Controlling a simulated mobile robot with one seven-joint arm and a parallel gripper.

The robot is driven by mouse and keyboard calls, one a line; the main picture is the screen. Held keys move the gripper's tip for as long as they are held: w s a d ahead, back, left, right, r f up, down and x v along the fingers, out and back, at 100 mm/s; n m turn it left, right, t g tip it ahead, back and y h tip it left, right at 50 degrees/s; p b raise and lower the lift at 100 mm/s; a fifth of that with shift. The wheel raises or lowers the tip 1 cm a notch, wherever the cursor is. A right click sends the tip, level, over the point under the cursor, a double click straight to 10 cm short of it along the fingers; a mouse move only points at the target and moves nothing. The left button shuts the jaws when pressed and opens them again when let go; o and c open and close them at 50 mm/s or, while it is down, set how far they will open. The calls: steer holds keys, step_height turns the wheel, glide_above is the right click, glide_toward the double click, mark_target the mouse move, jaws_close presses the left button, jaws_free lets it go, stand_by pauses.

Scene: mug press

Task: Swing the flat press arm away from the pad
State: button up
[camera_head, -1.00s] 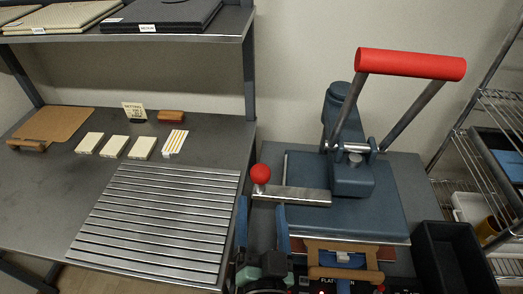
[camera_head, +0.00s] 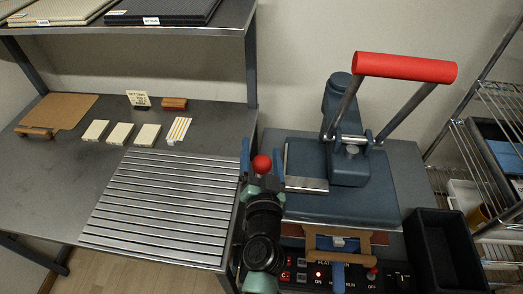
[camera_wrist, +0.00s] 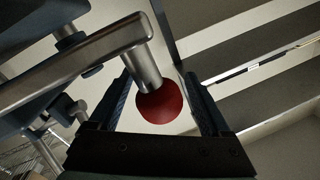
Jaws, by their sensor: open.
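The flat press (camera_head: 315,204) has a blue upper plate. A metal swing bar (camera_head: 307,184) sticks out to its left and ends in a red ball knob (camera_head: 262,164). A red cylindrical handle (camera_head: 405,67) stands raised on two metal rods above the press. My gripper (camera_head: 262,172) is open, with one finger on each side of the red knob. In the wrist view the knob (camera_wrist: 163,103) sits between the open fingers (camera_wrist: 160,95), at the end of a metal post. I cannot tell whether a finger touches it. The pad is not clearly seen under the blue plate.
A slatted metal rack (camera_head: 160,205) lies left of my gripper on the grey table (camera_head: 65,165). Pale blocks (camera_head: 120,133) lie behind it. A black bin (camera_head: 440,250) stands right of the press, beside a wire shelf (camera_head: 475,145). A control panel (camera_head: 345,277) is at the front.

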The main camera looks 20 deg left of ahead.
jaws_close()
stand_by(0.4)
